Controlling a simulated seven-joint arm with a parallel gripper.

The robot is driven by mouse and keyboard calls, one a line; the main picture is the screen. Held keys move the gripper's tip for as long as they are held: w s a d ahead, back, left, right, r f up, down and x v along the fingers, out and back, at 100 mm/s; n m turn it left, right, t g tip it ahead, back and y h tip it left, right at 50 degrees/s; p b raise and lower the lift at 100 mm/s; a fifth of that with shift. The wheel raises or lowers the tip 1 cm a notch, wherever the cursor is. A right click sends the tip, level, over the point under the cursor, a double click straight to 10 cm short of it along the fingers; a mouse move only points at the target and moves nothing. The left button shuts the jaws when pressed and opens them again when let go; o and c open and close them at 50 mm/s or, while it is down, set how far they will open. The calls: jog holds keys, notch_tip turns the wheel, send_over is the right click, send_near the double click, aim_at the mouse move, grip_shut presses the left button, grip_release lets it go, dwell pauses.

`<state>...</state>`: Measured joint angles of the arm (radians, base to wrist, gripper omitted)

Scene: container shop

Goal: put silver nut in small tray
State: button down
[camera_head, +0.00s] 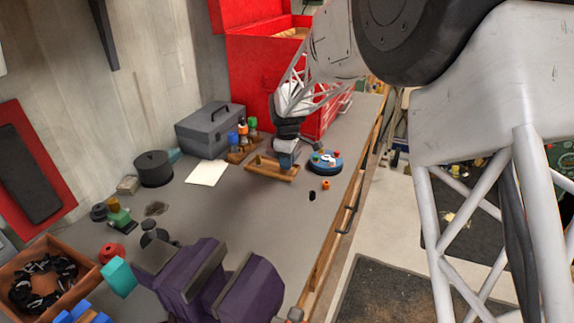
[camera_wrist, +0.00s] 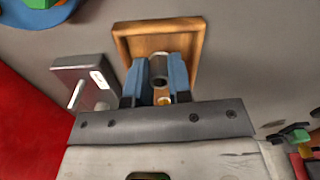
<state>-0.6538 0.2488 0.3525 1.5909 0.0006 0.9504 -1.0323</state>
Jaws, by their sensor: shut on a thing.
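My gripper (camera_wrist: 159,74) has two blue fingers, shut on the silver nut (camera_wrist: 158,65), a short grey cylinder with a dark hole. The small wooden tray (camera_wrist: 202,38) lies behind and below the fingers in the wrist view. The nut overlaps the tray there; I cannot tell whether it touches the tray floor. A small brass-coloured piece (camera_wrist: 164,99) shows between the fingers near the gripper body. In the head view, my gripper (camera_head: 286,163) is over the tray (camera_head: 262,172). The nut is hidden there.
A blue round dish (camera_head: 325,165) with coloured pieces is right of the tray. A wooden rack of bottles (camera_head: 240,155) and a grey toolbox (camera_head: 208,130) stand left. A metal box (camera_wrist: 82,82) is left of the fingers. Bare bench lies in front of the tray.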

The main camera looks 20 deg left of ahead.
jog(key=shift+f, duration=0.7)
jog(key=shift+f, duration=0.15)
jog(key=c, duration=1)
grip_release()
jog(key=shift+c, duration=0.2)
notch_tip(320, 180, up, 12)
jog(key=shift+r, duration=0.2)
